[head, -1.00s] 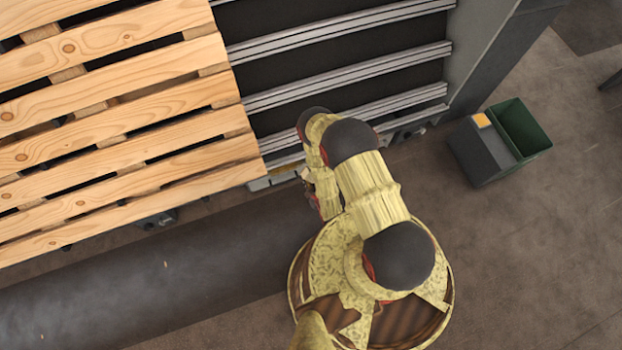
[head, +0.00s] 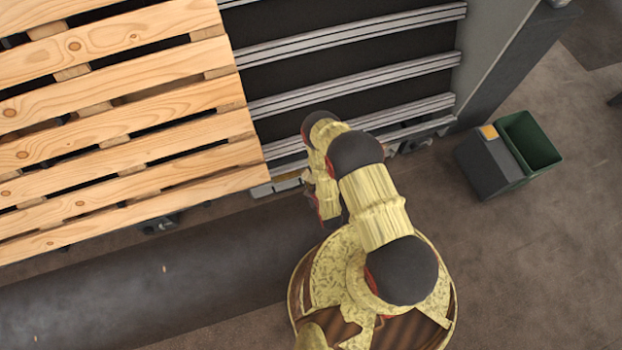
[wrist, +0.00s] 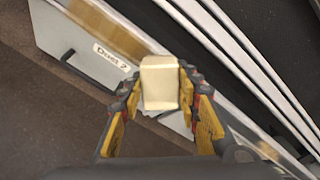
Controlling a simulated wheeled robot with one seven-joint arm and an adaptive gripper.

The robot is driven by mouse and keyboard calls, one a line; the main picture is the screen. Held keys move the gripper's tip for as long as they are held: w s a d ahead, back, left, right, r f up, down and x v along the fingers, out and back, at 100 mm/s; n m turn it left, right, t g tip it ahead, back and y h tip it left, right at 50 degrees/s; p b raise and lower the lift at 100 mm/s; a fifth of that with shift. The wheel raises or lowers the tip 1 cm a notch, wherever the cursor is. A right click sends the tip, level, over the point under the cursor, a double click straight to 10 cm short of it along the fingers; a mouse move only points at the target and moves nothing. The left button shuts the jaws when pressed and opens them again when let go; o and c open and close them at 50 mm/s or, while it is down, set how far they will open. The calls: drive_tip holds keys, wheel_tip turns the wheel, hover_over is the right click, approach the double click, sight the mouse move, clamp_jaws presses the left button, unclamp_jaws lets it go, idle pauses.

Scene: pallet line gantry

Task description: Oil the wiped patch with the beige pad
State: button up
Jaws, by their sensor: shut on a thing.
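My gripper (wrist: 159,90) is shut on the beige pad (wrist: 160,80), a pale block held between its yellow and dark fingers in the wrist view. The pad is over the edge of a long light metal rail. A tan-brown stretch (wrist: 105,29) shows on that rail, up and left of the pad; I cannot tell whether it is the wiped patch. How far the pad is from the surface, or whether it touches, is unclear. In the head view my arm hides the pad and most of the gripper, which are low beside the conveyor's front edge.
A wooden pallet (head: 120,105) lies on the left of the conveyor, whose metal rails (head: 350,80) are bare to the right. A grey and green bin (head: 530,140) stands on the floor at right. A grey panel with a label (wrist: 85,55) is left of the gripper.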

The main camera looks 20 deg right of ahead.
drive_tip(key=shift+b+x, duration=0.6)
drive_tip(key=shift+x, duration=0.55)
idle(0.4)
drive_tip(key=shift+s+a+r, duration=0.1)
drive_tip(key=shift+a, duration=1.85)
drive_tip(key=shift+d, duration=1.65)
drive_tip(key=shift+w+d, duration=0.25)
drive_tip(key=shift+d, duration=0.1)
